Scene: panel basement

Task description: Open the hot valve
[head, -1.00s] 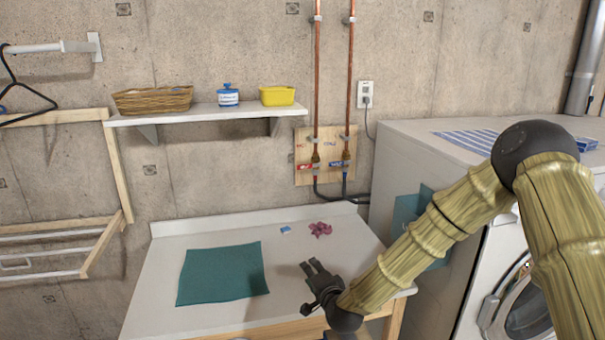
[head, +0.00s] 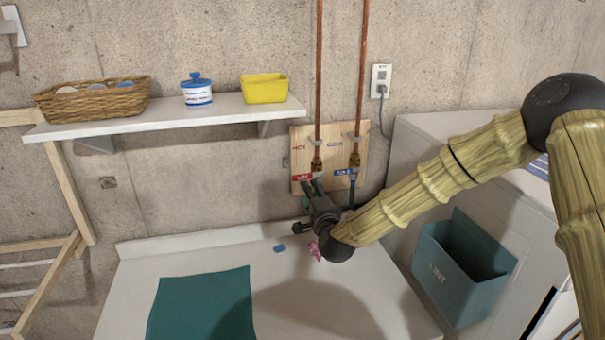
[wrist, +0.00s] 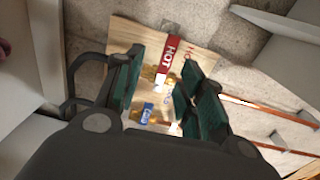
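The hot valve (head: 316,165) is brass, on the left copper pipe of a wooden wall board. A red piece marked HOT (head: 302,177) shows at its left; in the wrist view the red piece (wrist: 171,58) lies ahead, between my fingers' directions. The cold valve (head: 354,160) with its blue piece (head: 344,172) is to the right. My gripper (head: 312,188) is at the board's lower edge, just below the hot valve. In the wrist view my gripper (wrist: 162,98) is open, with its green-padded fingers apart and nothing clearly held. Whether a finger touches the valve cannot be told.
A white table (head: 330,310) with a teal cloth (head: 203,305), a small blue item (head: 280,248) and a pink item (head: 315,250) lies below. A shelf (head: 160,120) is at upper left. A teal lint bin (head: 462,268) hangs on the white machine at right.

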